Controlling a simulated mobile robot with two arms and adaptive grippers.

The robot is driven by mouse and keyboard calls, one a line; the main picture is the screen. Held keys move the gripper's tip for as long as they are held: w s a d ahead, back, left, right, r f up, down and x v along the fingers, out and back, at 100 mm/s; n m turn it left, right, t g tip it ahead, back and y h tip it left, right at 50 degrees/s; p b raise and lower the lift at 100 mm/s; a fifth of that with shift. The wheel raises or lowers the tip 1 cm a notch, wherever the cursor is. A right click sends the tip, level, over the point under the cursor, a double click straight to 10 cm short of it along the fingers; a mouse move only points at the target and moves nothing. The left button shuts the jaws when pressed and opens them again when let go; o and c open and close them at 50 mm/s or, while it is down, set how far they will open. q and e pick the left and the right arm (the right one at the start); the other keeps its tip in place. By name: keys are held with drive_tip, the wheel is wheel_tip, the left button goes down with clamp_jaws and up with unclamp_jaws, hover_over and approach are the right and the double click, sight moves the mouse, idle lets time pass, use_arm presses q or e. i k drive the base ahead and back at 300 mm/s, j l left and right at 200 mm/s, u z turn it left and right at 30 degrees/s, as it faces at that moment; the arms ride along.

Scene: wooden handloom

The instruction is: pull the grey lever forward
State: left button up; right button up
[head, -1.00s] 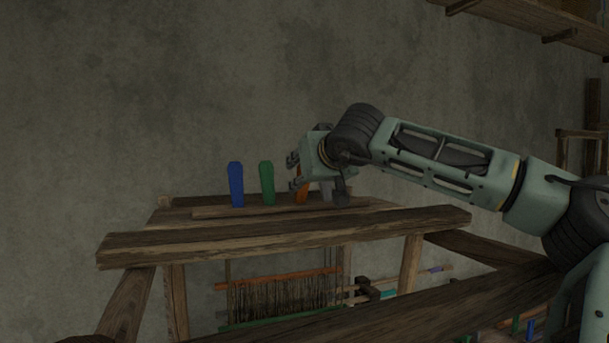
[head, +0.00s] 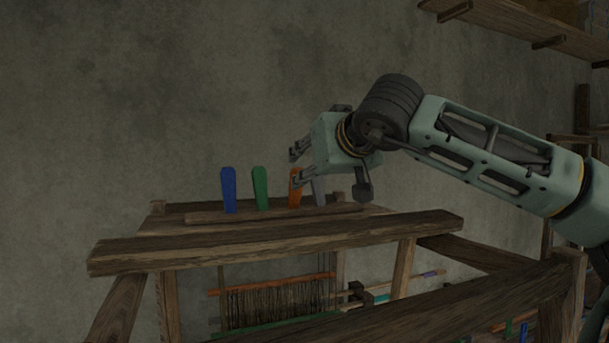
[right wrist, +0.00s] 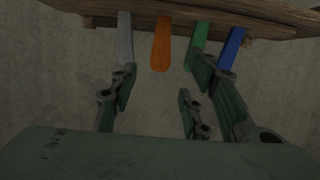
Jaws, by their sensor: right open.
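The grey lever (head: 319,192) is the rightmost of a row of upright levers on top of the loom, partly hidden behind my right gripper in the head view. The grey lever also shows in the right wrist view (right wrist: 125,38), at the left of the row, its tip close to or overlapped by the left finger. My right gripper (head: 298,166) is open and empty, at the upper ends of the orange and grey levers. In the right wrist view its fingers (right wrist: 160,86) are spread, with the orange lever's tip between them in the picture. I cannot tell whether anything touches. My left gripper is out of view.
The orange lever (head: 295,188) stands right beside the grey one. The green lever (head: 260,188) and blue lever (head: 229,190) stand further left. A wooden loom beam (head: 270,242) runs in front, lower down. The space above the levers is free up to the wall.

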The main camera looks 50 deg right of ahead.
sight(317, 185)
drive_tip(key=z, duration=1.45)
